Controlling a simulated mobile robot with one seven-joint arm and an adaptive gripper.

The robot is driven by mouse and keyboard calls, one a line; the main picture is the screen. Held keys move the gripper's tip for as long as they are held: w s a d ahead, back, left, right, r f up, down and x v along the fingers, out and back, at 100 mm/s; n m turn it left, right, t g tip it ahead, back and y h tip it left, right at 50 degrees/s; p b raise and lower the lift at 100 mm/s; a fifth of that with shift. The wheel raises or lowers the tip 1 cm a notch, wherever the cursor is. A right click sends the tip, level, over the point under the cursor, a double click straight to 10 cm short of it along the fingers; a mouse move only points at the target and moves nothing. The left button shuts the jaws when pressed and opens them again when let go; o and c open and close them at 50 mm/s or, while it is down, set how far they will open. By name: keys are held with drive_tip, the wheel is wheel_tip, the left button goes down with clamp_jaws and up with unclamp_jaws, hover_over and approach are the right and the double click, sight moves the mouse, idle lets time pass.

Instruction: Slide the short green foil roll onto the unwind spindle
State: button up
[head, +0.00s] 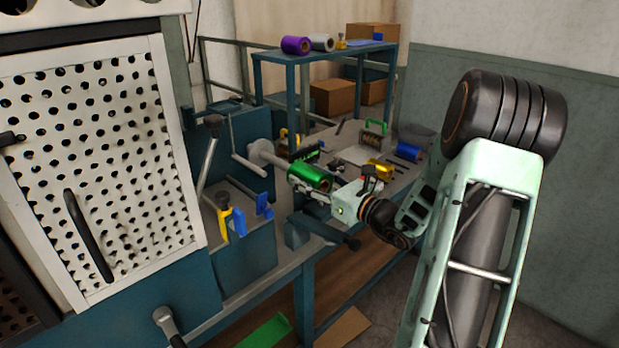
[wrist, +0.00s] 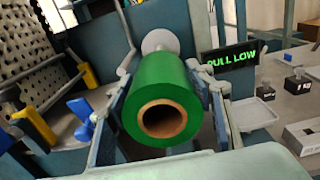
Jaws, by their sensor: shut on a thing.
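The short green foil roll (head: 312,175) is held level by my gripper (head: 316,192) beside the machine. In the wrist view the roll (wrist: 160,75) sits between the two fingers, its brown cardboard core facing the camera and dark inside. The unwind spindle (head: 262,151), with a pale round flange, points toward the roll's far end in the head view. In the wrist view only its pale disc (wrist: 158,40) shows behind and above the roll. The roll hides the spindle's tip, so I cannot tell whether the tip is inside the core.
A small display (wrist: 230,59) reading "PULL LOW" stands right of the roll. Yellow and blue clamp handles (head: 231,219) are at the left. The bench behind holds a blue roll (head: 408,151) and a gold roll (head: 380,168). A purple roll (head: 295,45) lies on the upper shelf.

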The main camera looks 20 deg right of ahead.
sight(275, 159)
drive_tip(key=shift+b+x, duration=1)
drive_tip(key=shift+x, duration=6)
drive_tip(key=o, duration=1.5)
drive_tip(key=shift+f, duration=0.1)
drive_tip(key=shift+s+d, duration=0.1)
drive_tip(key=shift+s, duration=0.05)
drive_tip(key=v, duration=1.1)
drive_tip(key=shift+s, duration=0.3)
